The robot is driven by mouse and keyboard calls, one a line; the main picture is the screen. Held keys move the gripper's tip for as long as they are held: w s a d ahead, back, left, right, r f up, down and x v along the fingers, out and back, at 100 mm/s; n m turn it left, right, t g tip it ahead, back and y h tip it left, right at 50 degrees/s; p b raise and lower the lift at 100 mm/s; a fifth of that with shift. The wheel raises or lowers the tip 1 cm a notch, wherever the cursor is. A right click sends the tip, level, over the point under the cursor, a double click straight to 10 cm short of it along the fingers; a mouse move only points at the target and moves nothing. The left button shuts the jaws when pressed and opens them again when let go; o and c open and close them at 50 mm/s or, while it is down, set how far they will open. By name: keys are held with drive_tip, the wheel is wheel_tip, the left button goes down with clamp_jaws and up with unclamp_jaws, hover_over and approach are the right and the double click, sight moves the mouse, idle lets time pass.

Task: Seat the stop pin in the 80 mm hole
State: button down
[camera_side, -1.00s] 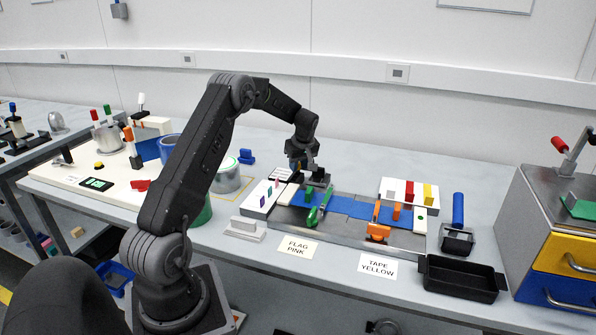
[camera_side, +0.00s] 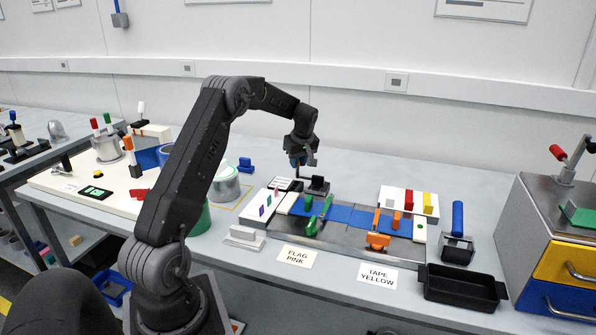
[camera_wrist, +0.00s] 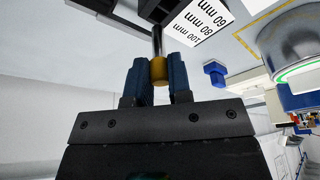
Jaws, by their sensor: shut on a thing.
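My gripper (camera_side: 301,161) is above the left part of the fixture on the bench. In the wrist view its blue fingers (camera_wrist: 158,68) are shut on the yellow collar of the stop pin (camera_wrist: 158,72). The pin's thin steel shank points away from the fingers, towards a black block (camera_wrist: 162,10). The black block (camera_side: 317,187) also shows in the side view. A white label (camera_wrist: 200,18) reading 60, 80 and 100 mm lies beside the block. I cannot make out the 80 mm hole or whether the shank's tip touches anything.
A blue strip (camera_side: 343,214) runs along the fixture, with a green clamp (camera_side: 314,222) and an orange clamp (camera_side: 377,240) at its front. A white block with coloured pieces (camera_side: 407,200) stands behind. A black tray (camera_side: 461,284) is at right. A blue piece (camera_wrist: 214,72) stands near the label.

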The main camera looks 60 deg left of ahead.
drive_tip(key=shift+s+a+r, duration=1.1)
drive_tip(key=shift+s+r, duration=2.3)
drive_tip(key=shift+s, duration=2.75)
drive_tip(key=shift+w+d+f, duration=0.6)
drive_tip(key=shift+w+f, duration=1.2)
drive_tip(key=shift+w+d+f, duration=0.65)
drive_tip(key=shift+w+f, duration=1.15)
drive_tip(key=shift+f, duration=0.05)
drive_tip(key=shift+w+d+f, duration=0.6)
drive_tip(key=shift+w+f, duration=1.2)
drive_tip(key=shift+f, duration=0.15)
drive_tip(key=c, duration=1.1)
unclamp_jaws()
drive_tip(key=shift+o, duration=0.2)
